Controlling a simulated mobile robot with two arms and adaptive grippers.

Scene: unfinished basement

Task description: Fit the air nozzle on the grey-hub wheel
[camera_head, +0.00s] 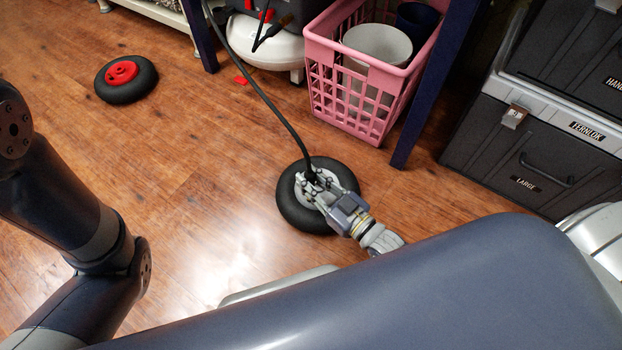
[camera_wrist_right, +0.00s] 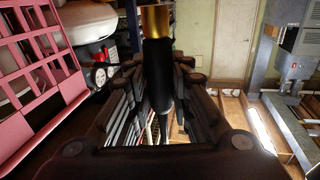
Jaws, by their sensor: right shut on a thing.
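The grey-hub wheel (camera_head: 288,207), a black tyre with a light grey hub, lies flat on the wooden floor in the middle of the head view. My right gripper (camera_head: 314,183) is over its hub, shut on the black air nozzle (camera_head: 309,173) at the end of the black hose (camera_head: 272,100). In the right wrist view the nozzle (camera_wrist_right: 158,75) is between the fingers, with a brass-coloured part (camera_wrist_right: 155,22) at its end. The valve is hidden, so I cannot tell whether the nozzle touches it. My left arm shows at left, its gripper out of view.
A red-hub wheel (camera_head: 125,79) lies at the upper left. A pink basket (camera_head: 343,105) and a blue table leg (camera_head: 425,90) stand behind the wheel. Dark cases (camera_head: 520,155) stand at right. A compressor (camera_head: 265,45) is at the back. Floor at left is clear.

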